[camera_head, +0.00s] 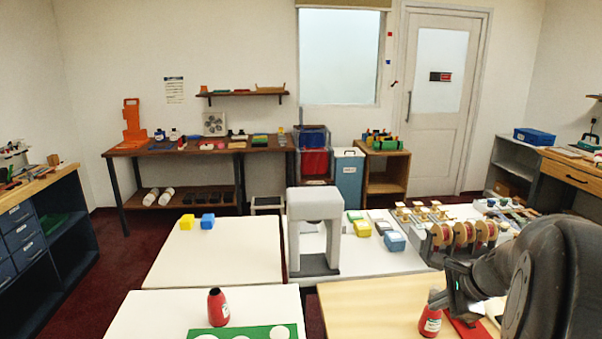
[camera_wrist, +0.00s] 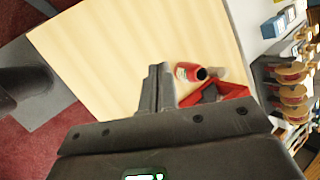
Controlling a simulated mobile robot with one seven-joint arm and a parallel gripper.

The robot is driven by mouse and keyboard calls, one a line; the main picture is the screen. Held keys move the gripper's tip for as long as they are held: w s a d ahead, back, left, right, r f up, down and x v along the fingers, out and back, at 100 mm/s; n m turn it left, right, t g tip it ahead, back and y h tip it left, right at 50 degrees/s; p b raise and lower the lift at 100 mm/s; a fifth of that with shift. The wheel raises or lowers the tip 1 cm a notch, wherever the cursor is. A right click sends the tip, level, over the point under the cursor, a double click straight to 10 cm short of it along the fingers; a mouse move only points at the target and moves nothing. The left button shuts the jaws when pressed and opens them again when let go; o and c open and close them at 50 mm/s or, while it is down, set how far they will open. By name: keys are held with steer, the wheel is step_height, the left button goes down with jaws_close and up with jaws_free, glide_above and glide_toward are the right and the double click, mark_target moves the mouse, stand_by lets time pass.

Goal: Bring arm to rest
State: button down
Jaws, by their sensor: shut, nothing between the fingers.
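My arm comes in from the right edge of the head view, and my gripper (camera_head: 440,299) hangs low over the wooden table top. In the wrist view my gripper (camera_wrist: 158,72) is shut, its two fingers together with nothing between them. A red bottle (camera_head: 430,322) with a pale label stands just below and beside the gripper in the head view. In the wrist view the red bottle (camera_wrist: 187,72) is to the right of the fingertips, apart from them in the picture. Part of the table is hidden behind my arm.
A red tray (camera_wrist: 232,91) is beside the bottle. Another red bottle (camera_head: 217,307) stands by a green board (camera_head: 252,331) on the white table. A grey arch (camera_head: 314,230) and red spools (camera_head: 461,235) stand behind. The wooden table's left part (camera_head: 365,308) is clear.

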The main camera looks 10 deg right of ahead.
steer(key=s+a+r+n+h, duration=0.1)
steer(key=s+a+r+n, duration=0.2)
steer(key=s+a+n, duration=0.5)
steer(key=s+a+r+n+h, duration=0.2)
steer(key=s+a+r+n, duration=0.1)
steer(key=s+a+n, duration=0.6)
steer(key=a+n, duration=0.3)
steer(key=shift+s+a+r, duration=0.15)
steer(key=shift+a, duration=0.25)
